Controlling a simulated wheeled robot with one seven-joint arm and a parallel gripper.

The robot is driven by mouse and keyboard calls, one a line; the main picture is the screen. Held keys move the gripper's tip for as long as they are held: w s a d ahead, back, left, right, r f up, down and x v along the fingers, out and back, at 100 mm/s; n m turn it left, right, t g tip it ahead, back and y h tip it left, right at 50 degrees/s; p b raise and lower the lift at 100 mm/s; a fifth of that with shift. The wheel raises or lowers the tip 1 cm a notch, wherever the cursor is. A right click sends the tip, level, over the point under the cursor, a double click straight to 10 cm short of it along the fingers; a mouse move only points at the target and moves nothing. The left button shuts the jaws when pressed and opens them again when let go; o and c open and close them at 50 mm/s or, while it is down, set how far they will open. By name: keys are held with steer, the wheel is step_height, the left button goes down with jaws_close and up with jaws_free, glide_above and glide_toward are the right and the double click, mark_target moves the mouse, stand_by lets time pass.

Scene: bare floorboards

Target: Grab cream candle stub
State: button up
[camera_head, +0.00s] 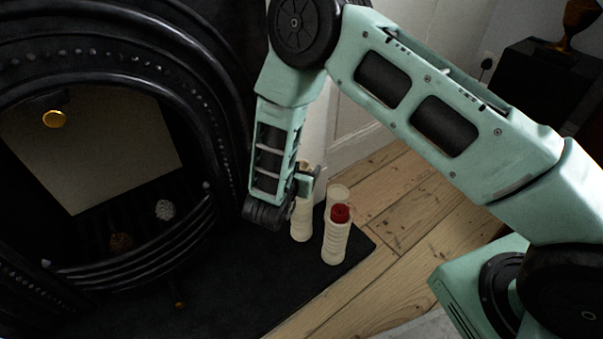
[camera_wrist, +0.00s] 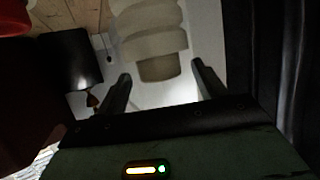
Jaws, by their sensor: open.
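In the wrist view, the cream candle stub (camera_wrist: 160,68) looks dull and shadowed. It projects from the end of a ribbed cream holder (camera_wrist: 148,30), which appears upside down there. My gripper (camera_wrist: 161,72) is open, with one finger on each side of the stub; I see no clear contact. In the head view, my gripper (camera_head: 305,182) is at the top of the rear ribbed holder (camera_head: 301,224). That holder stands upright on the dark hearth, and the gripper and wrist hide most of the stub there.
A second ribbed cream holder (camera_head: 335,244) with a red candle (camera_head: 340,213) stands close in front and right. Red also shows at the wrist view's corner (camera_wrist: 12,18). The black fireplace (camera_head: 215,110) is on the left. Bare floorboards (camera_head: 400,205) lie right of the hearth.

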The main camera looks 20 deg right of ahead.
mark_target(303, 161)
steer(key=x, duration=0.1)
steer(key=b+x, duration=0.1)
steer(key=shift+w+d+f, duration=0.15)
steer(key=shift+w+f, duration=0.05)
steer(key=shift+f, duration=0.2)
steer(key=shift+w+d+b, duration=0.25)
steer(key=shift+w+b, duration=0.1)
steer(key=shift+r, duration=0.1)
steer(key=c, duration=1.1)
steer(key=shift+o, duration=0.2)
steer(key=shift+r, duration=0.1)
